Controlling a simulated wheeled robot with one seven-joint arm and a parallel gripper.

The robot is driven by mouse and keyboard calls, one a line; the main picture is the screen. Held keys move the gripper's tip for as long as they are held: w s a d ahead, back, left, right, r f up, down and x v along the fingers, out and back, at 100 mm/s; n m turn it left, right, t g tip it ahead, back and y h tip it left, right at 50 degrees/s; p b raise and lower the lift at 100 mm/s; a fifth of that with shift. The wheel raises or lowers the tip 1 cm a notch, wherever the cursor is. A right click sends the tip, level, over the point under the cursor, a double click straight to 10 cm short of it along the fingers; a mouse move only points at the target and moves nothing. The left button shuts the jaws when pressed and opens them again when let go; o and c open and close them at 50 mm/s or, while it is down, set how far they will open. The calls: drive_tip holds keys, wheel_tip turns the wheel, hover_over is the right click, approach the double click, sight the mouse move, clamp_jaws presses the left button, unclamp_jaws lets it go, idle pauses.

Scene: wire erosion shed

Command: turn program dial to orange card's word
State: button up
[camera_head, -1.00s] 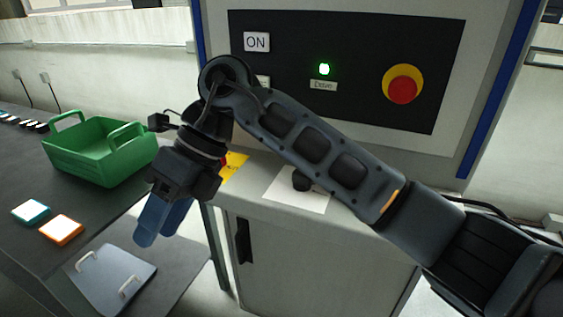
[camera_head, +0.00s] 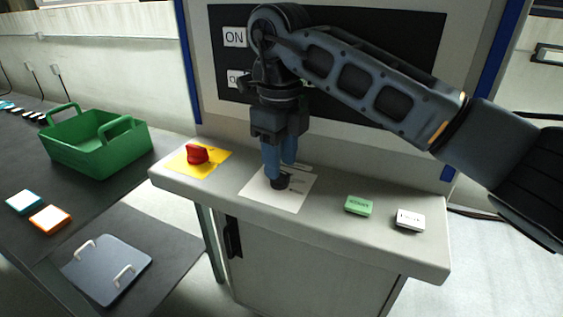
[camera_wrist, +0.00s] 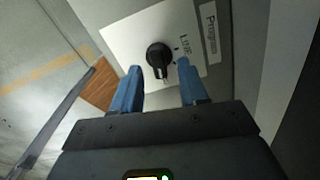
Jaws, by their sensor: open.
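The program dial is a black round knob (camera_head: 280,184) on a white plate (camera_head: 300,193) on the grey cabinet top. In the wrist view the knob (camera_wrist: 158,54) has a light pointer mark toward my gripper. A "Program" label (camera_wrist: 210,32) and a printed word resembling "LINE" are at its right. My gripper (camera_head: 280,168) is open and points down at the knob. In the wrist view its blue fingertips (camera_wrist: 160,75) are to either side of and slightly below the knob; contact cannot be told. The orange-edged card (camera_head: 50,219) lies on the dark table; its word is unreadable.
A red knob (camera_head: 197,154) on a yellow plate is left of the dial. Green (camera_head: 359,205) and white (camera_head: 409,220) labelled blocks are at right. A teal-edged card (camera_head: 24,202), green basket (camera_head: 100,148) and handled grey plate (camera_head: 107,268) are at left.

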drive_tip(key=shift+a+f, duration=0.1)
drive_tip(key=shift+f, duration=0.9)
drive_tip(key=shift+c, duration=0.2)
clamp_jaws()
